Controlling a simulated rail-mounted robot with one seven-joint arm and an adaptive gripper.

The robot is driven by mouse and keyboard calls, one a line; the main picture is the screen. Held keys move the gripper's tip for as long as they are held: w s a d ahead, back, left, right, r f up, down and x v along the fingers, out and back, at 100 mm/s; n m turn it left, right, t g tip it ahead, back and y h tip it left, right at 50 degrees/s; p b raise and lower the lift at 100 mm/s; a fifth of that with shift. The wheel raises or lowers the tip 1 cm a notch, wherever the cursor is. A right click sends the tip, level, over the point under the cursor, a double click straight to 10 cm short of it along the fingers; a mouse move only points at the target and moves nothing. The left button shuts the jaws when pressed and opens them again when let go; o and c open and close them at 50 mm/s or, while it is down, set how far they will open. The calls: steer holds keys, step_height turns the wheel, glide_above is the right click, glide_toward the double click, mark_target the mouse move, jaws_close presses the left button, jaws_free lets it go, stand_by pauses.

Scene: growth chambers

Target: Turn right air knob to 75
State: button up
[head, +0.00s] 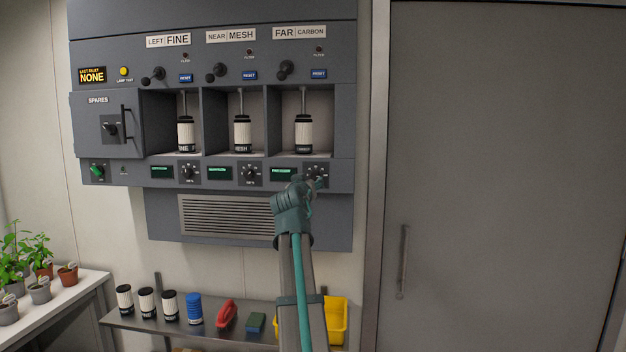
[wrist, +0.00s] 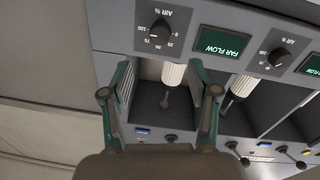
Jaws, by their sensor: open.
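The right air knob (head: 315,173) is a small dark dial at the right end of the panel's lower strip, partly behind my gripper in the head view. In the wrist view, which is upside down, the knob (wrist: 159,33) sits in a dark square marked AIR % beside the FAR FLOW display (wrist: 221,43). Its pointer setting is too small to read surely. My gripper (head: 311,184) is close to the knob in the head view. In the wrist view my gripper (wrist: 160,72) is open and empty, its fingers spread apart, with the knob beyond the fingertips and not between them.
Another air knob (wrist: 277,57) lies to the left along the strip. White filter cartridges (head: 303,134) stand in open bays above. A closed grey door (head: 500,180) is at the right. A shelf (head: 180,327) below holds spare cartridges, a red tool and a yellow bin (head: 337,320).

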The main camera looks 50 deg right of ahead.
mark_target(315, 177)
steer(key=p+x, duration=0.2)
steer(key=x, duration=0.7)
steer(key=shift+p, duration=0.4)
steer(key=shift+w+d, duration=0.25)
steer(key=shift+d, duration=0.2)
jaws_close()
